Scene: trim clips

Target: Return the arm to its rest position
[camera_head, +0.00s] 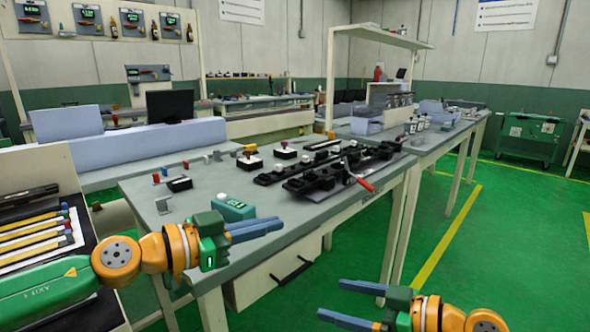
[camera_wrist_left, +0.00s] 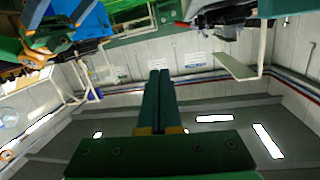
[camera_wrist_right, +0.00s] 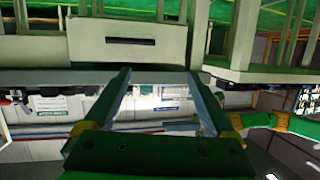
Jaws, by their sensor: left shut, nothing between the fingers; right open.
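My left gripper (camera_head: 256,229) is at the near edge of the grey workbench (camera_head: 240,190) in the head view. Its blue fingers are together with nothing between them, and they also show shut in the left wrist view (camera_wrist_left: 159,100). My right gripper (camera_head: 362,304) is at the bottom of the head view, to the right of the bench and over the green floor. Its blue fingers are spread apart and empty. The right wrist view shows the same open fingers (camera_wrist_right: 160,100) in front of a pale drawer front (camera_wrist_right: 130,40).
The workbench carries black fixtures (camera_head: 325,170) with a red-handled clamp (camera_head: 361,182), a teal device (camera_head: 233,209) and small blocks. A tool tray (camera_head: 83,222) stands at the left. A white drawer unit (camera_head: 272,285) is below the bench. The green floor (camera_head: 500,250) at right is clear.

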